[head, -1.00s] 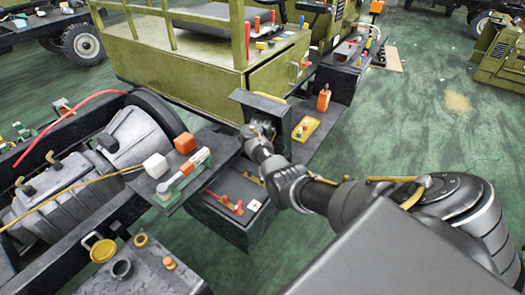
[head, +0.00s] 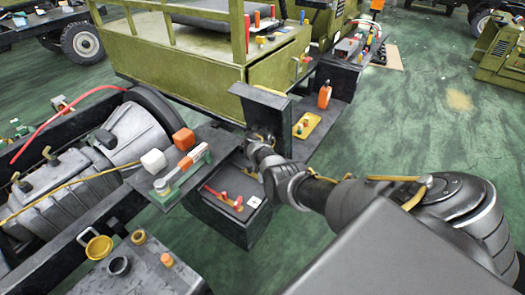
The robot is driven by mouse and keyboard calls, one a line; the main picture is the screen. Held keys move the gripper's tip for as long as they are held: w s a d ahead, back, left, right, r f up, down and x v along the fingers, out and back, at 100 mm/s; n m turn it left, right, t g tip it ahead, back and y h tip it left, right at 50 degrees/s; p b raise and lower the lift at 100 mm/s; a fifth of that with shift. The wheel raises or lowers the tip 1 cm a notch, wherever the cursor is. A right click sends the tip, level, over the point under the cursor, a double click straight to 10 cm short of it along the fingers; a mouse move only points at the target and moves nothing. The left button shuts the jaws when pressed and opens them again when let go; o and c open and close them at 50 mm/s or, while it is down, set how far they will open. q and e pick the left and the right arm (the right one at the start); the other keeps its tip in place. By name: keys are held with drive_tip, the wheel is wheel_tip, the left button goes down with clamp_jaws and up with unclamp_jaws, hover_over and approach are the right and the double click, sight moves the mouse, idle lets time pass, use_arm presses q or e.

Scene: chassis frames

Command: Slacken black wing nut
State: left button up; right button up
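My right arm comes in from the right, and its gripper (head: 258,143) is at the open dark box, just in front of the raised black lid (head: 262,108). The fingers are small, dark and partly hidden by the wrist, so I cannot tell whether they are open or shut. I cannot make out the black wing nut; it may be hidden behind the gripper or lost against the dark metal. The open box (head: 222,222) holds red-handled parts (head: 224,197) and a white label (head: 253,202). My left gripper is not in view.
A dark shelf left of the box carries a white cube (head: 153,161), an orange block (head: 184,139) and a grey-green tool (head: 182,172). A yellow tray (head: 306,127) and orange bottle (head: 324,97) stand right of the lid. Open green floor (head: 430,120) lies at right.

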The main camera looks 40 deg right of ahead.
drive_tip(key=c, duration=1)
